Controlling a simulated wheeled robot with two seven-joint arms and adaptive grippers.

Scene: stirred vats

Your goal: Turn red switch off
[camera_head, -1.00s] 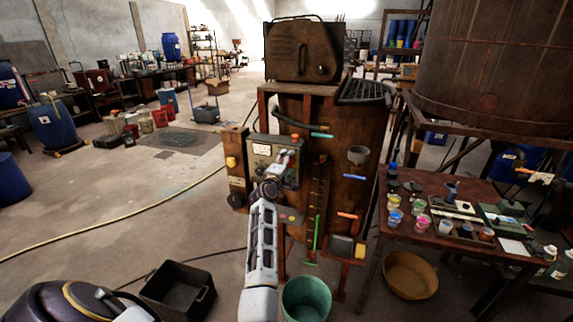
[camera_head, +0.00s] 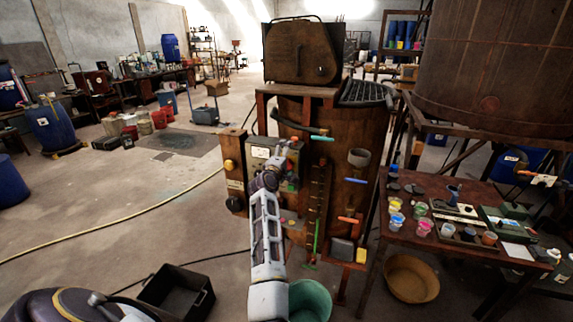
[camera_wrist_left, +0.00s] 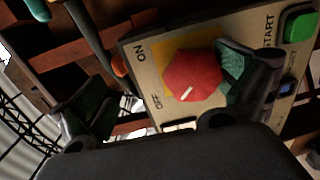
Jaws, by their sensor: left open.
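The red switch (camera_wrist_left: 193,77) is a faceted red knob on a yellow square of a beige panel (camera_wrist_left: 150,77) in the left wrist view. Its white mark lies at its lower edge, nearer the OFF label than the ON label. My left gripper (camera_wrist_left: 170,80) is open, with one finger left of the knob and the other close at its right side. Whether that finger touches the knob I cannot tell. In the head view my left gripper (camera_head: 284,153) is in front of the control panel (camera_head: 257,152) and hides the knob. My right gripper is out of view.
A green START button (camera_wrist_left: 299,25) and a small blue part (camera_wrist_left: 288,86) sit right of the knob. A rusty vat (camera_head: 335,185) stands behind the panel. A cluttered table (camera_head: 470,235) is at right. A black crate (camera_head: 177,292) and a green bucket (camera_head: 312,298) stand on the floor.

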